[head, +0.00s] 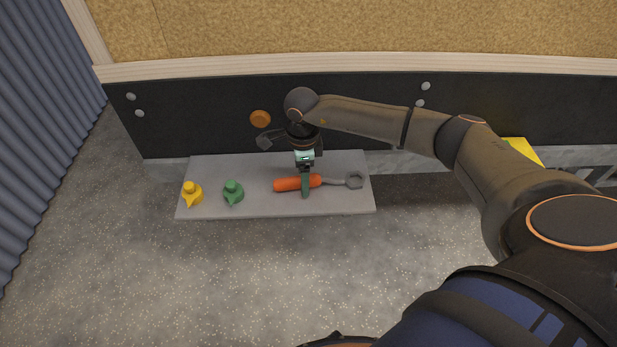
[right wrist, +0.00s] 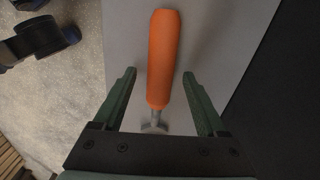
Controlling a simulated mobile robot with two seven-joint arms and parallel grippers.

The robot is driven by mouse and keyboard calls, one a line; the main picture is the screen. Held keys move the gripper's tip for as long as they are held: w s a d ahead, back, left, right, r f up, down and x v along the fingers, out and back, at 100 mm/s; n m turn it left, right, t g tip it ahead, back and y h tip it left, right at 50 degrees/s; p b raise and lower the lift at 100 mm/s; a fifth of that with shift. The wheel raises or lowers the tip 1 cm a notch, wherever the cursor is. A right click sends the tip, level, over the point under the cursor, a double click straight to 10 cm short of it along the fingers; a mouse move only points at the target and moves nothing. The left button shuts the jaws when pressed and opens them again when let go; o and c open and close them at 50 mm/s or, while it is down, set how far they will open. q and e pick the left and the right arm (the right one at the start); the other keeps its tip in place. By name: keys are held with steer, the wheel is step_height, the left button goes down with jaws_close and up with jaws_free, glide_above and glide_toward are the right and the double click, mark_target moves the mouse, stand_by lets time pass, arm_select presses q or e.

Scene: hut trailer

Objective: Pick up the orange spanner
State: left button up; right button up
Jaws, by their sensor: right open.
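The orange spanner (head: 290,184) lies on a grey board, its orange handle to the left and its grey metal ring end to the right. My right gripper (head: 305,188) is over the spanner, near where the handle meets the metal shaft. In the right wrist view, the spanner's orange handle (right wrist: 162,60) runs up the picture between the two green fingers of the open right gripper (right wrist: 160,85), with a gap on both sides. My left gripper is not in view.
The grey board (head: 265,205) also holds a yellow piece (head: 192,194) and a green piece (head: 233,192) left of the spanner. A dark panel (head: 215,115) with an orange round knob (head: 260,119) rises behind the board. Speckled floor lies open in front.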

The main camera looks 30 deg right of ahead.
jaws_close()
stand_by(0.6)
steer(key=shift+r, duration=0.1)
